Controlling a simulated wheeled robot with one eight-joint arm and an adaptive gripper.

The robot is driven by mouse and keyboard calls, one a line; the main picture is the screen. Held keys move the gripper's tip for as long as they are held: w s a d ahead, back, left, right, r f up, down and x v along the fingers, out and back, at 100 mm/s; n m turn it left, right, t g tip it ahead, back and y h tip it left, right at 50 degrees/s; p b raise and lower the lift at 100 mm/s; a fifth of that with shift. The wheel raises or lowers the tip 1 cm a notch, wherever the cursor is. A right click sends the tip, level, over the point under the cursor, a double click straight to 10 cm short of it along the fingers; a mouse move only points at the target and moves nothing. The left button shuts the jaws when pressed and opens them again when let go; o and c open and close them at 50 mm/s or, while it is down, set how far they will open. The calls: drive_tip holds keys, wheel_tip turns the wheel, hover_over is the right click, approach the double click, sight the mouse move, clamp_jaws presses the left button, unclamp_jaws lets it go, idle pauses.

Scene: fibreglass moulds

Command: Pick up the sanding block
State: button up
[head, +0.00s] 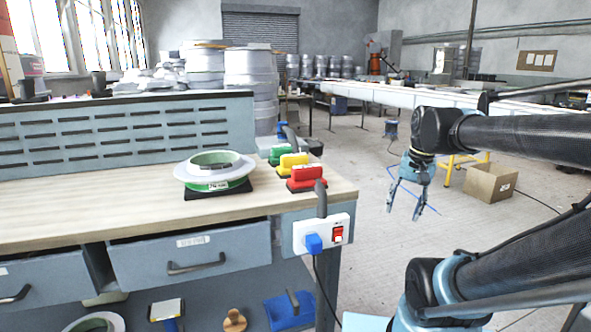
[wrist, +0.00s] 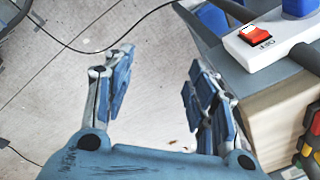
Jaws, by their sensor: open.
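Three handled blocks that look like sanding blocks lie in a row at the right end of the workbench (head: 120,200). They are a red block (head: 307,178), a yellow block (head: 291,163) and a green block (head: 280,152). I cannot tell which one the task means. Red and yellow parts, probably of these blocks, show at the right edge of the wrist view. My gripper (head: 403,212) is open and empty, pointing down over the floor to the right of the bench, apart from the blocks. Its fingers (wrist: 162,62) are spread, with only floor between them.
A white power strip (head: 322,234) with a blue plug and red switch is on the bench's right end. A roll of green-and-white tape (head: 214,172) sits on a black pad. A cardboard box (head: 490,183) stands on the floor. Dark cables cross the floor.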

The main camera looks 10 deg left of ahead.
drive_tip(key=w+a+r+m+g+y, duration=0.2)
drive_tip(key=w+a+r+m, duration=0.2)
drive_tip(key=w+a+r, duration=0.85)
drive_tip(key=m+g, duration=0.2)
drive_tip(key=m, duration=0.3)
approach(295, 155)
drive_tip(key=shift+y, duration=0.3)
drive_tip(key=x, duration=0.5)
drive_tip(key=shift+d+f, duration=0.2)
drive_tip(key=shift+f, duration=0.05)
drive_tip(key=shift+x, duration=2.65)
drive_tip(key=shift+w+f, duration=0.15)
clamp_jaws()
